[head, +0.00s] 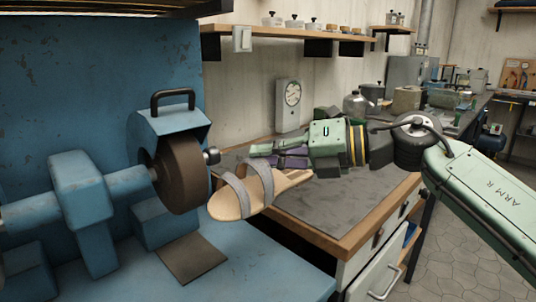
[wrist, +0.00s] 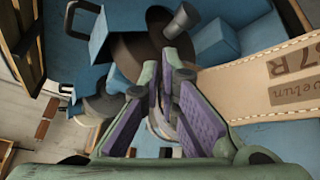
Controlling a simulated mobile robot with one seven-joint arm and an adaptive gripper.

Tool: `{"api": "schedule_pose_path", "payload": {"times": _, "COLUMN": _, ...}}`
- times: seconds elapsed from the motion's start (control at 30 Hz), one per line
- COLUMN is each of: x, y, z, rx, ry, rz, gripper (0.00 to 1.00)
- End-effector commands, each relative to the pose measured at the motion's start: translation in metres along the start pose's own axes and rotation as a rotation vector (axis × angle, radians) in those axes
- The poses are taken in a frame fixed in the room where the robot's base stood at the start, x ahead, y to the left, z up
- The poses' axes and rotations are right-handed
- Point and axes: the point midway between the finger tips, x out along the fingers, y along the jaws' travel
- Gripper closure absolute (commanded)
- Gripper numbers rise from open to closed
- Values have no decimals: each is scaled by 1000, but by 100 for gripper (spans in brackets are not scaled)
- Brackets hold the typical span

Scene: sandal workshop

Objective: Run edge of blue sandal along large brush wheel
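The sandal (head: 231,206) has a tan sole and grey-blue straps. It is tilted in the air, toe left and heel right, past the counter's left edge. The wrist view shows its stamped footbed (wrist: 262,92) at the right. My gripper (head: 255,150) has green fingers with purple pads; it is above the sandal at the straps. The wrist view shows the fingers (wrist: 165,62) nearly together, seemingly shut on a strap, though the contact is largely hidden. The large dark brown wheel (head: 180,175) stands just left of the toe; I cannot tell whether they touch.
The blue machine (head: 80,185) carries the wheel, with a handled guard (head: 172,120) above it and a blue bench below. A grey-topped counter (head: 345,205) lies under my arm. A dial gauge (head: 289,98) and a jar (head: 356,104) stand behind. A shelf (head: 290,33) hangs above.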

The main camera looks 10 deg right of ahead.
Motion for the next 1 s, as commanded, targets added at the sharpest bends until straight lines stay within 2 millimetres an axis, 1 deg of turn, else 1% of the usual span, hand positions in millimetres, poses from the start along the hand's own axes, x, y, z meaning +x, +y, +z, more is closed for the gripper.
{"api": "schedule_pose_path", "payload": {"times": 1.0, "x": 5, "y": 1, "z": 5, "rx": 0, "ry": -2, "rz": 0, "gripper": 100}}
